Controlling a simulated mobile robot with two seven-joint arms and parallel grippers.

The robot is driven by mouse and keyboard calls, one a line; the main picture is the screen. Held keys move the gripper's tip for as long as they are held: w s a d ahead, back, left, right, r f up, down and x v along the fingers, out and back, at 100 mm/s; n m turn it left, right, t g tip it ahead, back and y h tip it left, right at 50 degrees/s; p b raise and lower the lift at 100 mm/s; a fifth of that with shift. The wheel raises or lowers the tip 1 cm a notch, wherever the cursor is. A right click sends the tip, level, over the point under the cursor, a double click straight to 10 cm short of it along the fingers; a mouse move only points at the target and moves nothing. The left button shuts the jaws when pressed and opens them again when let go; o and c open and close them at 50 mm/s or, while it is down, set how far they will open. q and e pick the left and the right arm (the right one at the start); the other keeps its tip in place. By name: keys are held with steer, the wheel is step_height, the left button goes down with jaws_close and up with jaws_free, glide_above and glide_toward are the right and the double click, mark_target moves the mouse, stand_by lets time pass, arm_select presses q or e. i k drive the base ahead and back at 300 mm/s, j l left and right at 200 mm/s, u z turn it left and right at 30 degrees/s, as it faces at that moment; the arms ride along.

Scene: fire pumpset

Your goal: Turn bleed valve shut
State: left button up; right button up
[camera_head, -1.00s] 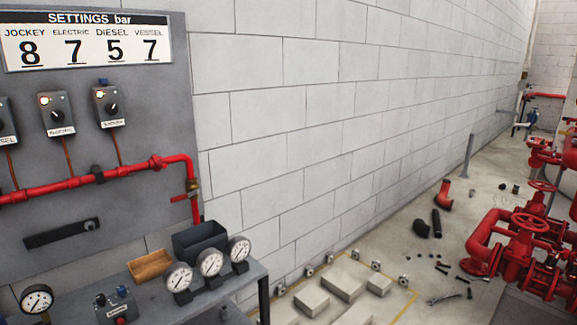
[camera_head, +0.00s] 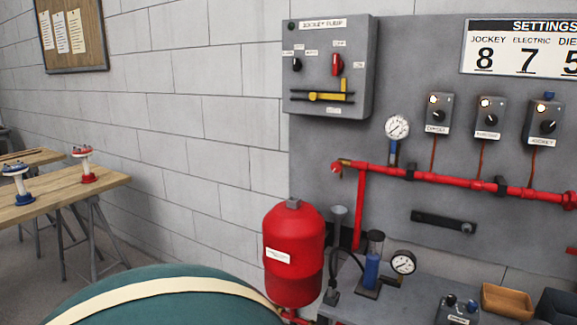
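A red pipe (camera_head: 450,182) runs across the grey panel (camera_head: 400,60) and leaves the picture at the right. A brass fitting (camera_head: 343,162) sits at its left end, above a short branch going down. A small red piece (camera_head: 572,250) shows at the right edge, probably the tip of a valve lever; the rest of it is outside the picture. No part clearly marked as the bleed valve shows, so I cannot tell its position. A pressure gauge (camera_head: 397,127) stands above the pipe. Neither of my grippers is in view.
A red vessel (camera_head: 293,255) stands below the panel. A grey bench (camera_head: 400,303) carries a second gauge (camera_head: 403,263), a blue cylinder (camera_head: 372,270) and a wooden tray (camera_head: 507,300). A large teal rounded shape (camera_head: 150,290) fills the bottom left. A wooden table (camera_head: 60,190) stands at left.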

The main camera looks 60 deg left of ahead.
mark_target(337, 167)
steer(key=u, duration=1.7)
